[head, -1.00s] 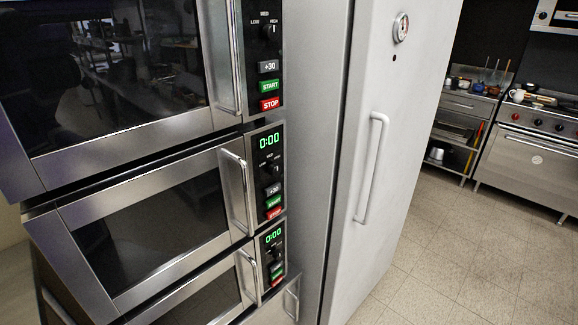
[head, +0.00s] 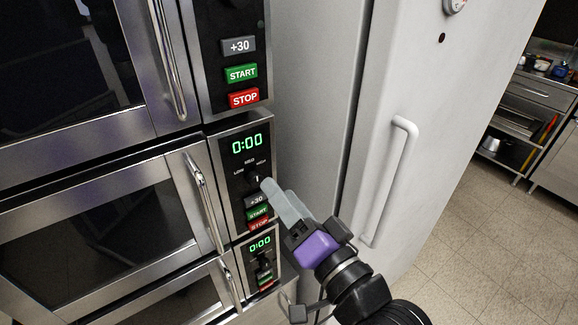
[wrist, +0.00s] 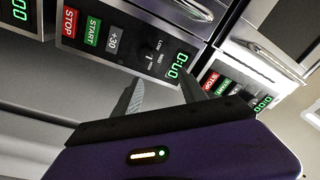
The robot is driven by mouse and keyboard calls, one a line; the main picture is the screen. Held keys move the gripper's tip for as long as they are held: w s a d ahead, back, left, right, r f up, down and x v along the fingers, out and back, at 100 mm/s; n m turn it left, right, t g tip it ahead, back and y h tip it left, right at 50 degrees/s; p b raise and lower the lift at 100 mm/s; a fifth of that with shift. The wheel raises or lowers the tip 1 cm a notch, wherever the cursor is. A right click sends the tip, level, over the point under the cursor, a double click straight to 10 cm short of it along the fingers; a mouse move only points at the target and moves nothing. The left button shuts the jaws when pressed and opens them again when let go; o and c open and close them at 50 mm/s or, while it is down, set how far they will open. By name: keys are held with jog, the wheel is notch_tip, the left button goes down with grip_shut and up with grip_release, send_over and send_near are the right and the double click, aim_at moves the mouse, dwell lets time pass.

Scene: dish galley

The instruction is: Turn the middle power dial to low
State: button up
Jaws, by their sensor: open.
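The middle microwave's black control panel (head: 238,150) carries a small black power dial (head: 252,178) below a green 0:00 display, with LOW, MED and HIGH printed around it. The dial has a white mark; its exact setting is too small to read. My gripper (head: 280,190) is just right of the dial in the head view, its grey fingers reaching toward the panel. In the wrist view the dial (wrist: 150,62) shows ahead of my open, empty gripper (wrist: 162,84). I see no clear contact between fingers and dial.
Microwaves are stacked above and below, with the upper +30 button (head: 239,46) and lower panel (head: 261,262) near. Door handles (head: 203,200) stick out left of the panels. A white fridge door with a long handle (head: 388,180) stands to the right. Open floor (head: 470,240) lies farther right.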

aim_at(258, 182)
jog(key=shift+m+g, duration=0.5)
jog(key=shift+g, duration=0.1)
jog(key=w+a+f, duration=0.1)
jog(key=w, duration=0.1)
jog(key=w+a+p, duration=0.1)
jog(key=w+a, duration=0.1)
jog(key=w+a+f, duration=0.1)
jog(key=w, duration=0.1)
jog(key=shift+w+a+f+p, duration=0.25)
jog(key=shift+a+f+p, duration=0.1)
grip_shut()
